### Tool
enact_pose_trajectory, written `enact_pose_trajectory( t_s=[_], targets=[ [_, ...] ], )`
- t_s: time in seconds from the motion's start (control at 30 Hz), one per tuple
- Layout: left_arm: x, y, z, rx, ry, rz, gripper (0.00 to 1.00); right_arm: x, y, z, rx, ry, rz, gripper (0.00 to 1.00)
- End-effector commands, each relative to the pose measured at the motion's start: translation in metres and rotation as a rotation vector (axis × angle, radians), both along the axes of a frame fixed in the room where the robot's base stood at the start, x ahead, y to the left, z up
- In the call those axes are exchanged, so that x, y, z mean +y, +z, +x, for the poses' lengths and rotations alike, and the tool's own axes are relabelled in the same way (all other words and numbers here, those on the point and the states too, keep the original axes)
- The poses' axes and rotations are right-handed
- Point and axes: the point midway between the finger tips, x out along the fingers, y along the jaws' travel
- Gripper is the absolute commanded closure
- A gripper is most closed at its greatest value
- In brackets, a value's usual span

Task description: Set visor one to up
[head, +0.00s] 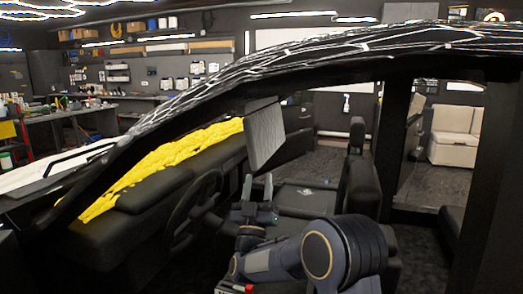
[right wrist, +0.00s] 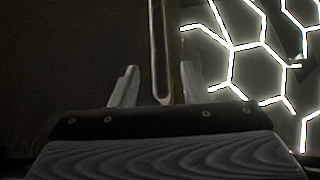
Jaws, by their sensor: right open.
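The visor (head: 265,137) is a grey flat panel hanging down from the dark roof edge of the car, above the steering wheel side. Its lower edge is low and slightly tilted. In the right wrist view a thin upright strip, which looks like the visor (right wrist: 160,50) edge-on, stands between and beyond the fingers. My right gripper (head: 258,186) is open just below the visor's lower edge, fingers pointing up. Its fingers also show in the right wrist view (right wrist: 157,88). I cannot tell whether they touch the visor. My left gripper is not in view.
The steering wheel (head: 192,208) and dashboard (head: 150,200) lie left of my right gripper, with a yellow crumpled cover (head: 165,160) along the windscreen base. A dark seat (head: 361,185) stands to the right. The roof frame (head: 330,62) arches above.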

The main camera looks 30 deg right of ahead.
Motion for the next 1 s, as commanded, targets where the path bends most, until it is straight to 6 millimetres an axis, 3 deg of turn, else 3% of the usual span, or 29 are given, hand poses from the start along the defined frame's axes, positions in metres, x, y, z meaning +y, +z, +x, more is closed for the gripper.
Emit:
enact_pose_trajectory(
  t_s=[0.4, 0.8, 1.0],
  targets=[
    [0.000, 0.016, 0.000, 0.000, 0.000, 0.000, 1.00, -0.029, 0.044, 0.033, 0.000, 0.001, 0.001, 0.58],
    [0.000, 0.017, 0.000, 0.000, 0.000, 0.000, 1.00, -0.034, 0.050, 0.039, 0.001, 0.003, 0.001, 0.58],
    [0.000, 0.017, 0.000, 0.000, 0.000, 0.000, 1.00, -0.034, 0.050, 0.039, 0.001, 0.003, 0.001, 0.82]
  ],
)
